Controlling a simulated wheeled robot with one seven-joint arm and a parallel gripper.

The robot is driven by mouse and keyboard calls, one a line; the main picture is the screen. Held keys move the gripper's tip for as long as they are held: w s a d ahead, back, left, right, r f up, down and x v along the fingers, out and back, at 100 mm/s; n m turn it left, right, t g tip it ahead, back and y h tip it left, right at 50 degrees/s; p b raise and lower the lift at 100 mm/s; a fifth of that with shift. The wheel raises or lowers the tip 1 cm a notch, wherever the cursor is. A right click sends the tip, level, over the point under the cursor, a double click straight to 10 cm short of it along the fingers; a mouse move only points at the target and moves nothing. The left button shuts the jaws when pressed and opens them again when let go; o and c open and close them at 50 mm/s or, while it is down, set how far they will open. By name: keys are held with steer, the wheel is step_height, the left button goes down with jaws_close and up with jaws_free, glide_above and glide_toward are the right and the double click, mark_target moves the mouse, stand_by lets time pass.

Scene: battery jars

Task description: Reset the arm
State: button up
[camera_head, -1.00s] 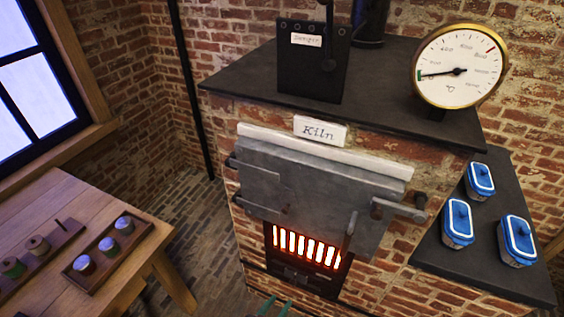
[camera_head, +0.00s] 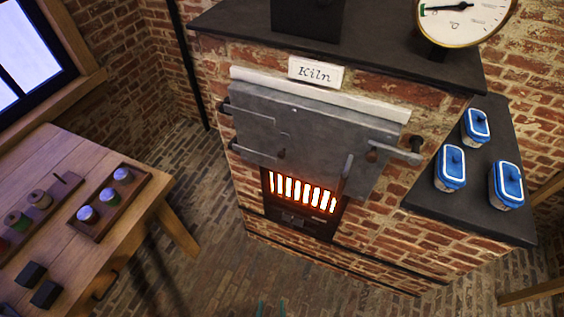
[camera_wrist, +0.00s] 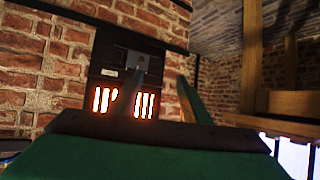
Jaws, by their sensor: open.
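My gripper (camera_wrist: 160,82) is open and empty in the wrist view, with its two green fingers apart. One finger overlaps the glowing firebox grate (camera_wrist: 108,101) and the other stands to its right. In the head view only faint green tips of my gripper (camera_head: 271,309) show at the bottom edge, in front of the kiln; the rest of the arm is out of frame. The kiln's grey door (camera_head: 310,135) is shut above the glowing grate (camera_head: 302,191). No object touches the fingers.
Three blue-lidded containers (camera_head: 450,168) stand on the dark side shelf (camera_head: 430,202) at right. A wooden table (camera_head: 110,155) at left holds a tray (camera_head: 132,208) of small jars, spools and dark blocks (camera_head: 45,294). Brick floor lies open between table and kiln.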

steer(key=s+d+r+t, duration=0.1)
steer(key=s+r, duration=0.2)
steer(key=r, duration=0.7)
steer(key=s+d+r+t, duration=0.2)
steer(key=s+r, duration=0.1)
steer(key=r, duration=0.8)
steer(key=shift+d+r+t, duration=0.2)
steer(key=shift+r+t, duration=0.05)
steer(key=shift+t, duration=0.05)
